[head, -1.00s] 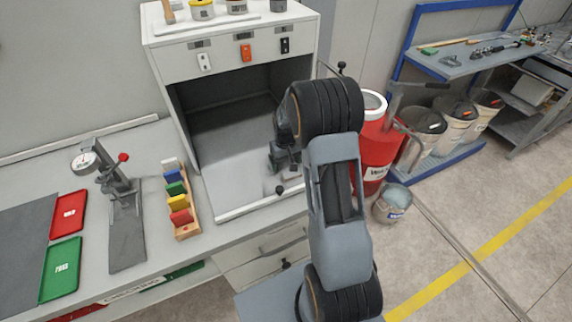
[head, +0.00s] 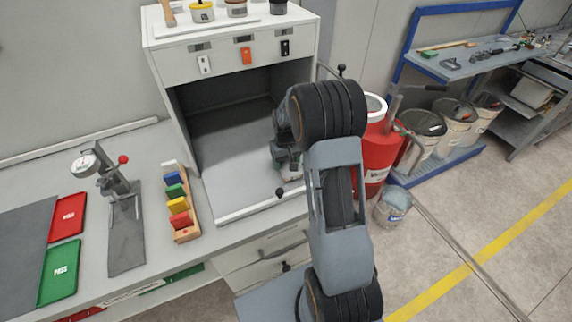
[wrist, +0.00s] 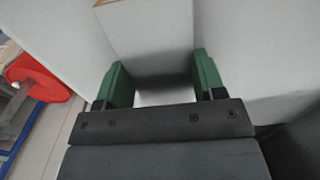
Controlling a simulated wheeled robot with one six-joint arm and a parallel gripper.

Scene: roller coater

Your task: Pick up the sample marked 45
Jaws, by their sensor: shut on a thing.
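My gripper (head: 287,160) is low at the right side of the open bay of the white cabinet (head: 235,207). In the wrist view, the two green fingers of my gripper (wrist: 160,78) stand apart with a pale grey piece (wrist: 165,97) between them. The gripper is shut on this piece. A larger pale panel (wrist: 148,35) with a tan far edge lies beyond the fingertips; I cannot tell whether it joins the held piece. No mark 45 can be read. My arm hides part of the bay.
A wooden rack (head: 187,234) with several coloured plates stands left of the cabinet. A press (head: 126,220), a red tray (head: 67,217) and a green tray (head: 60,268) are farther left. A red drum (head: 372,150) and a bucket (head: 392,207) stand right.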

